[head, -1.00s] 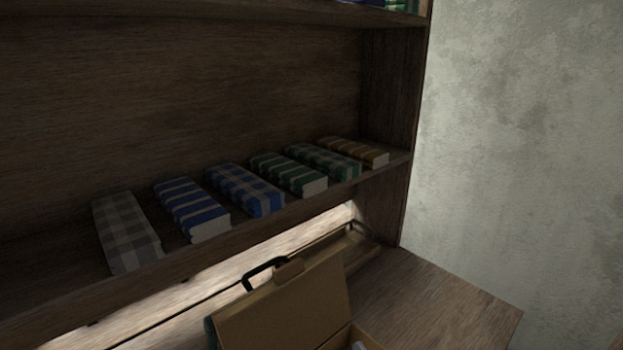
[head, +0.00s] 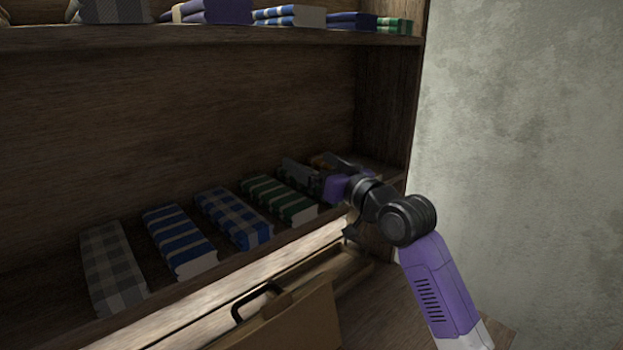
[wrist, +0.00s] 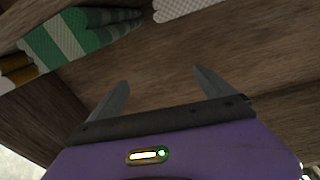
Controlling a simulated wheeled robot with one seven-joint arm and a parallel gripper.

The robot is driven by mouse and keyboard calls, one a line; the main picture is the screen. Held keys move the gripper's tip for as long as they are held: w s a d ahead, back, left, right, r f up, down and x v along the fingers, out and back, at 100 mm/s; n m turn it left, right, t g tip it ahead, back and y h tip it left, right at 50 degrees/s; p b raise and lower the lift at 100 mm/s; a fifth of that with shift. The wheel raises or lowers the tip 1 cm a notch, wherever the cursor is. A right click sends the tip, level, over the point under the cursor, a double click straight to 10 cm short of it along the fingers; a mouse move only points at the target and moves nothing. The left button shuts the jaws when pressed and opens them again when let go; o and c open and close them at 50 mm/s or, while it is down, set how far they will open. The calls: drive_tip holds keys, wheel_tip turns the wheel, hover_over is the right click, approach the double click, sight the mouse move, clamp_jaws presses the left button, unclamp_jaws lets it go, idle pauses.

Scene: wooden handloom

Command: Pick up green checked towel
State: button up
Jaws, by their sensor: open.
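The green checked towel (head: 297,172) lies folded on the middle shelf, between the green striped towel (head: 280,198) and the brown striped towel (head: 325,159). My arm partly hides it in the head view. In the wrist view a green and white towel (wrist: 72,42), which I take to be the checked one, is at the upper left. My gripper (wrist: 163,80) is open, with only wood showing between its fingers. In the head view my gripper is at the right end of the towel row; its exact gap to the towel cannot be told.
Blue checked (head: 233,218), blue striped (head: 180,240) and grey checked (head: 112,265) towels lie further left on the shelf. An upper shelf (head: 200,37) holds more folded cloths. Below stands an open brown case (head: 295,318) with a black handle. A wall is at the right.

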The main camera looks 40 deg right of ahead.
drive_tip(key=d+g, duration=0.1)
drive_tip(key=w+d+f+n+g+y, duration=0.1)
drive_tip(key=g, duration=0.1)
drive_tip(key=shift+w+d+p, duration=0.25)
drive_tip(key=shift+w+p, duration=0.05)
drive_tip(key=d+f+g, duration=0.1)
drive_tip(key=s+d+f+n+g, duration=0.1)
drive_tip(key=d+g, duration=0.1)
drive_tip(key=shift+s+f+g+p, duration=0.15)
drive_tip(key=shift+f+g+p, duration=0.15)
drive_tip(key=p+x, duration=0.2)
drive_tip(key=x, duration=0.4)
drive_tip(key=shift+w+a+f+p, duration=0.1)
drive_tip(key=shift+w+p, duration=0.1)
drive_tip(key=shift+p, duration=0.15)
drive_tip(key=shift+w+f, duration=0.4)
drive_tip(key=shift+w, duration=0.1)
drive_tip(key=c, duration=1.5)
drive_tip(key=shift+c, duration=0.2)
drive_tip(key=shift+r, duration=0.1)
